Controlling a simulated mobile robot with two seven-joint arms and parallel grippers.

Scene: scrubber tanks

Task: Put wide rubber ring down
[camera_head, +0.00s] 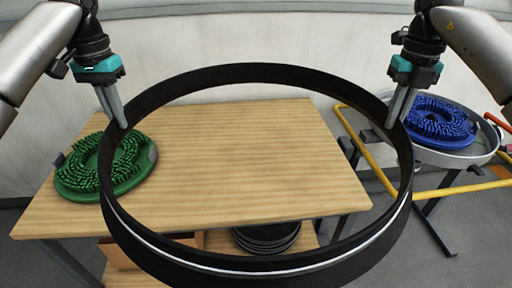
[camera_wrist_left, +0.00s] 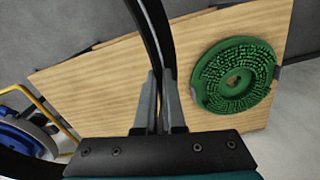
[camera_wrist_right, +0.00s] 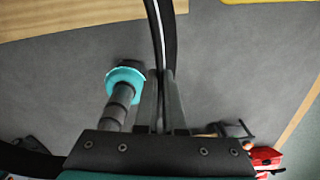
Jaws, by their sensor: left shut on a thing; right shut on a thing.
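The wide rubber ring (camera_head: 262,267) is a large black band with a thin white line round it. It hangs level between my two grippers in the head view, in front of and above the wooden table. My left gripper (camera_head: 118,118) is shut on its left side, and my right gripper (camera_head: 396,118) is shut on its right side. In the left wrist view the ring wall (camera_wrist_left: 158,40) runs between the closed fingers (camera_wrist_left: 160,105). In the right wrist view the ring wall (camera_wrist_right: 160,40) also passes between the fingers (camera_wrist_right: 160,105).
The wooden table (camera_head: 240,150) has a bare middle and right side. A green bristle disc (camera_head: 85,175) lies at its left end. Dark stacked discs (camera_head: 268,238) sit on the shelf below. A blue brush (camera_head: 435,120) lies on a round grey machine with a yellow rail (camera_head: 440,192) at right.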

